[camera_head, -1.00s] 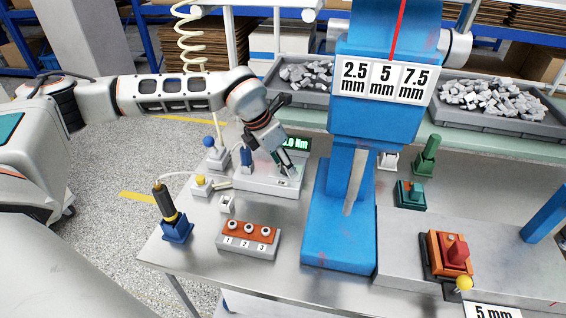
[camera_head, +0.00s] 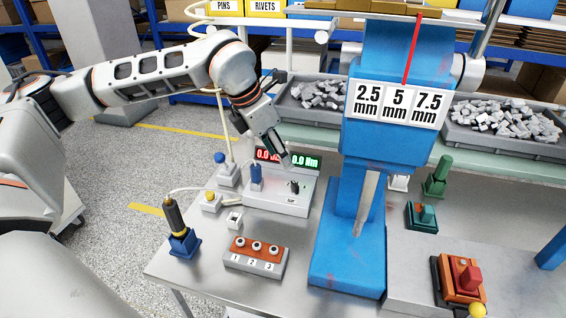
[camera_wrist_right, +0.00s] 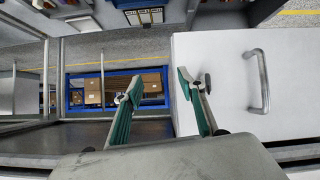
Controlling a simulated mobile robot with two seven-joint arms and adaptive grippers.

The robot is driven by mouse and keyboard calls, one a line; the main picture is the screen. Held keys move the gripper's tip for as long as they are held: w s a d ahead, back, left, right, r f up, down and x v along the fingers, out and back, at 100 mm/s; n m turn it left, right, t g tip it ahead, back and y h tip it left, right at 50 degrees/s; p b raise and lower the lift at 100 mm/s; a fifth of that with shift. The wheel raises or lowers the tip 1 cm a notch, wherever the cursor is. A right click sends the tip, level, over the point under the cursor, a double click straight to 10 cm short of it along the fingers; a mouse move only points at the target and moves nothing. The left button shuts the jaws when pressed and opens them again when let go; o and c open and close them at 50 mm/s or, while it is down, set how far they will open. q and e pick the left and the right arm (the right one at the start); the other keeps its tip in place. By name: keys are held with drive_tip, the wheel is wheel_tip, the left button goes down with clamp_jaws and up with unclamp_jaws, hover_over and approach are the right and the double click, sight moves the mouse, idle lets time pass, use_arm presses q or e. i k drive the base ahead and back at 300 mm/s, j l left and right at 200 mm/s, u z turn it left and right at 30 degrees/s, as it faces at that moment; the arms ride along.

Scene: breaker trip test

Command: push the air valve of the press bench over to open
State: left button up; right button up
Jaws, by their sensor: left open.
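The blue press (camera_head: 386,120) stands on the steel bench. Left of it are a small white fitting with a blue knob (camera_head: 220,158) by a white hose, and a low white block with a yellow knob (camera_head: 210,197). I cannot tell for sure which is the air valve. My left gripper (camera_head: 279,157) is open and empty, above the grey test box with two lit displays (camera_head: 303,162) and a black knob (camera_head: 294,187). It is apart from both small fittings. My right gripper (camera_wrist_right: 160,88) is open and empty, in the right wrist view only.
A screwdriver in a blue holder (camera_head: 182,240) and a three-hole block (camera_head: 254,258) stand at the bench's left front. A red-and-orange fixture with a yellow ball (camera_head: 462,284) is at the right. Bins of grey parts (camera_head: 505,125) stand behind. A white panel with a handle (camera_wrist_right: 259,80) is beside my right gripper.

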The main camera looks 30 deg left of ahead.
sight(219, 157)
drive_tip(key=k, duration=1)
